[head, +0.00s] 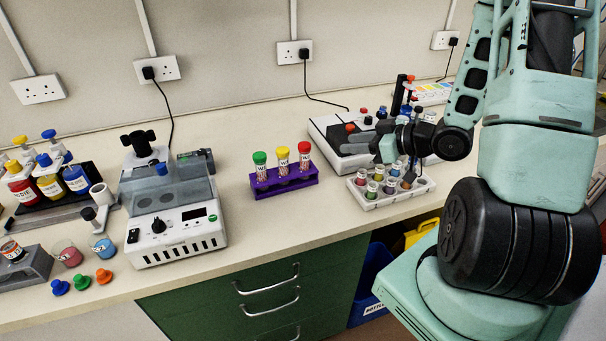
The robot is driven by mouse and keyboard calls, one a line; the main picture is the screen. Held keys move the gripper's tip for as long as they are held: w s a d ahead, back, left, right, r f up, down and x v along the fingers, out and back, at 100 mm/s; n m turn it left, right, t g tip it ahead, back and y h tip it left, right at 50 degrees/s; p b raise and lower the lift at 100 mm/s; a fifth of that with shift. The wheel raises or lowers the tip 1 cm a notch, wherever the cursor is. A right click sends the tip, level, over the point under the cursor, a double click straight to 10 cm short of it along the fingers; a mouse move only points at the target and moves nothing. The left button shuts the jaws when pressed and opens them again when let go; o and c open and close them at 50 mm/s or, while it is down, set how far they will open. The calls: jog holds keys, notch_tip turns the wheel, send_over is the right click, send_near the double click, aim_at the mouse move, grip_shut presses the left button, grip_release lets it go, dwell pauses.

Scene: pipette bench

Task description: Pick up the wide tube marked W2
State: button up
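Three wide tubes with pale labels stand upright in a purple rack (287,184) in the middle of the bench. One has a green cap (260,158), one a yellow cap (283,153) and one a red cap (304,148). Each label seems to start with W, but the digits are too small for me to tell surely which tube is W2. My gripper (383,152) is to the right of the purple rack, apart from the tubes, above or behind a white rack of small vials. Its fingers are small and partly merged with the background, so their opening is unclear.
The white vial rack (372,202) stands near the bench's front edge, with a white and black device (342,150) behind it. A grey machine (172,215) stands left of the purple rack. Bench around the purple rack is clear, especially in front and behind.

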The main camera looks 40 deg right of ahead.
aim_at(310, 146)
jog(key=p+x, duration=0.1)
jog(key=x, duration=0.7)
jog(key=shift+w+a+p, duration=0.1)
jog(key=shift+p, duration=0.2)
jog(key=shift+p+x, duration=1.25)
jog(key=shift+x, duration=1.9)
grip_shut()
